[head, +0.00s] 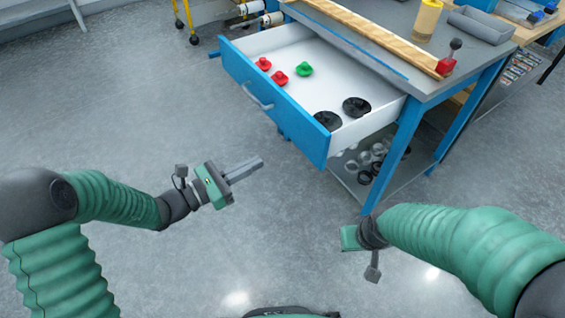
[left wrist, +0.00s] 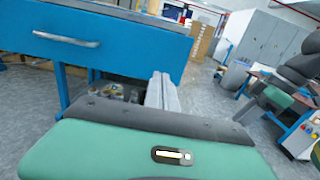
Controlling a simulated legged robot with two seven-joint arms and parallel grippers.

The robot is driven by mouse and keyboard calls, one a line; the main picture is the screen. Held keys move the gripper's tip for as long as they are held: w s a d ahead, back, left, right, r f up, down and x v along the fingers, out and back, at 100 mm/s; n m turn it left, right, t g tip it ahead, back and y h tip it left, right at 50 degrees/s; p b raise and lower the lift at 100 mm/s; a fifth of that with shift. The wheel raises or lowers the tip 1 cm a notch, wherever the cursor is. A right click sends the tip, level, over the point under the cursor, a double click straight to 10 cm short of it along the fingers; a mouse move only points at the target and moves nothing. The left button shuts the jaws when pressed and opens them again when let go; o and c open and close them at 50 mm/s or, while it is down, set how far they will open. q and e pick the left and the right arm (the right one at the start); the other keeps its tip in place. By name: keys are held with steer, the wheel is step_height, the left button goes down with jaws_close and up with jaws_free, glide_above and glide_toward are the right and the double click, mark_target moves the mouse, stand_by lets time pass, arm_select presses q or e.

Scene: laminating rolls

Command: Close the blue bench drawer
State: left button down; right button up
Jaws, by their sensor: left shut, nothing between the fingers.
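The blue bench drawer (head: 272,100) is pulled out from the bench in the head view, its white inside showing. Its front has a grey bar handle (head: 257,97); the front also shows in the left wrist view (left wrist: 130,45). Red knobs (head: 279,78), a green knob (head: 304,69) and black discs (head: 356,107) lie inside. My left gripper (head: 260,162) is shut and empty, apart from the drawer, in front of and below its face. It also shows in the left wrist view (left wrist: 162,82). My right gripper (head: 350,238) is near the bench leg; its fingers are hidden.
The bench top (head: 400,70) holds a wooden strip (head: 375,35), a yellow roll (head: 427,20) and a grey tray (head: 481,24). Rings (head: 372,157) lie on the lower shelf. A blue leg (head: 393,155) stands by my right arm.

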mark_target(307, 138)
arm_select(q)
steer(key=b+x, duration=0.5)
steer(key=x, duration=0.7)
steer(key=shift+d+f, duration=0.1)
steer(key=shift+d, duration=0.35)
steer(key=shift+w+d, duration=0.3)
steer(key=shift+d, duration=0.1)
steer(key=shift+w+d, duration=0.1)
